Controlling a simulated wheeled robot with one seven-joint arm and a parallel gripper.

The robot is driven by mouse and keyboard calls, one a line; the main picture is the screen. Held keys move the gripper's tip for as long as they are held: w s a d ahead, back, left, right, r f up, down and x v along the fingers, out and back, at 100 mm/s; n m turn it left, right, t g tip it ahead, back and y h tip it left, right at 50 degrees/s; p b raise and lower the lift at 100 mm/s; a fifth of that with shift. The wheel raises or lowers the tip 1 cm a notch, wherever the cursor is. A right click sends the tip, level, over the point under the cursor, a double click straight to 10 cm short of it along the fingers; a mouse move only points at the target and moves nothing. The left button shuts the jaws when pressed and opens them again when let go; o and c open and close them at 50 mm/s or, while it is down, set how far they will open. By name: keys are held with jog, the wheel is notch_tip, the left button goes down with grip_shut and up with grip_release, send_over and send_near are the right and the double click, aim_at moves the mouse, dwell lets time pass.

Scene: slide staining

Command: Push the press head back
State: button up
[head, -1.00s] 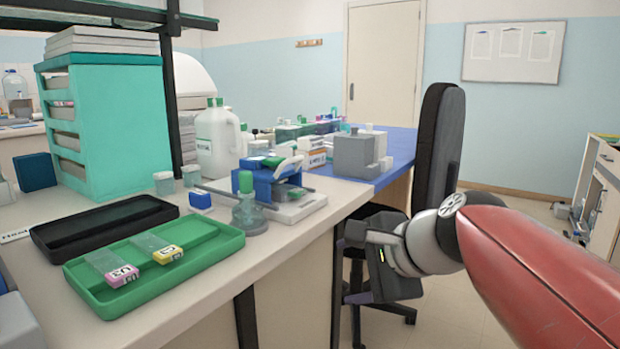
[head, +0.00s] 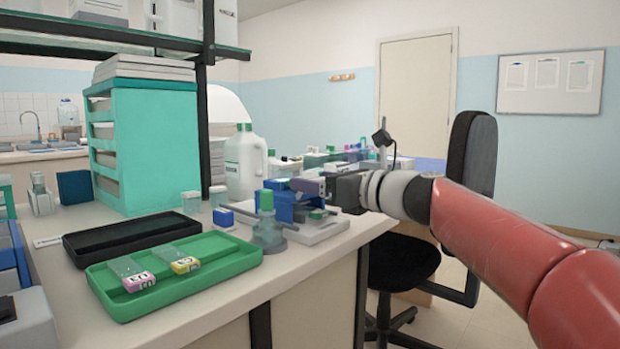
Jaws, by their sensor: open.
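The blue press (head: 288,208) stands on a pale base plate (head: 322,230) near the bench's right edge, with a small green part at its front. My gripper (head: 328,187) reaches in from the right at the height of the press's top. Its dark body covers part of the press's right side. A grey-purple block shows at the top of the press by my fingertips; I cannot tell whether it is the press head or a finger. Contact is not clear. My gripper is open, though its fingers are small and partly hidden.
A green-capped bottle (head: 267,228) stands close in front of the press. A green tray (head: 213,258) with two labelled slide boxes and a black tray (head: 130,232) lie to the left. A white jug (head: 241,168) stands behind. A chair (head: 405,270) is beyond the bench edge.

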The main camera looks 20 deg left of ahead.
jog(key=shift+x, duration=1.25)
